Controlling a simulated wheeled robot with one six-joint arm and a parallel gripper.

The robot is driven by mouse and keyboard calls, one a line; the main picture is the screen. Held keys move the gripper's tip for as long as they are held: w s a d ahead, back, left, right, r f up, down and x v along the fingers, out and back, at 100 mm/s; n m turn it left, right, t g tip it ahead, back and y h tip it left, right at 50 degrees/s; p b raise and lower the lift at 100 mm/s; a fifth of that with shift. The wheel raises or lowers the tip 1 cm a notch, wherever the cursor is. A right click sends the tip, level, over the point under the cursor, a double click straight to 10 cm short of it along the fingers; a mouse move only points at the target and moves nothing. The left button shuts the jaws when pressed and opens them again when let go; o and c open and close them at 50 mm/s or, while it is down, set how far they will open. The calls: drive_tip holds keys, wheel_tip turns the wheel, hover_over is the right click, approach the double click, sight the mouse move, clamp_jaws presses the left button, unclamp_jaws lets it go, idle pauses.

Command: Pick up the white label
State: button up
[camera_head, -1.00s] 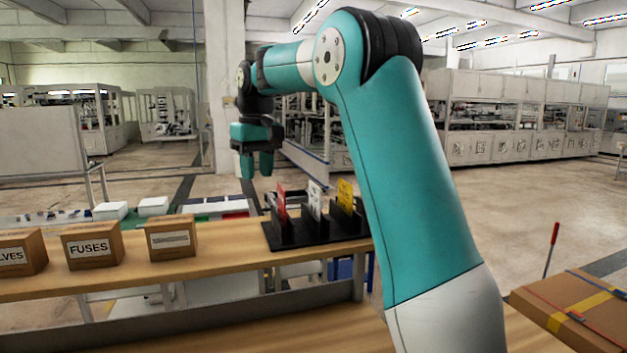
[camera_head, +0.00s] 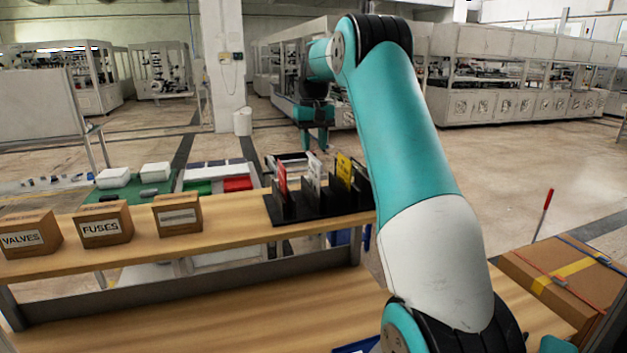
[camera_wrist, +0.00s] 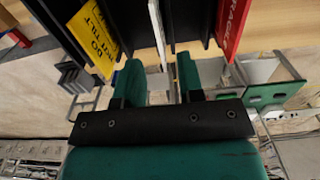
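The white label (camera_head: 314,171) stands upright in the black rack (camera_head: 290,214), between a red label (camera_head: 281,177) and a yellow label (camera_head: 343,169). In the wrist view the white label (camera_wrist: 157,28) shows nearly edge-on, ahead of the gap between my fingers. My gripper (camera_head: 314,140) appears just above and behind the rack in the head view. In the wrist view my gripper (camera_wrist: 160,72) is open, with one green finger on each side of the white label's line. Nothing is visibly held.
The yellow label (camera_wrist: 94,38) and red label (camera_wrist: 232,25) flank the white one closely. Boxes, including the VALVES box (camera_head: 28,235) and FUSES box (camera_head: 103,224), stand left on the wooden shelf (camera_head: 235,229). A cardboard box (camera_head: 565,285) is at right.

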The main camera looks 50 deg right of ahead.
sight(314, 160)
drive_tip(key=shift+s+f+p, duration=0.1)
drive_tip(key=shift+f+p, duration=1.45)
drive_tip(key=shift+f, duration=1.75)
clamp_jaws()
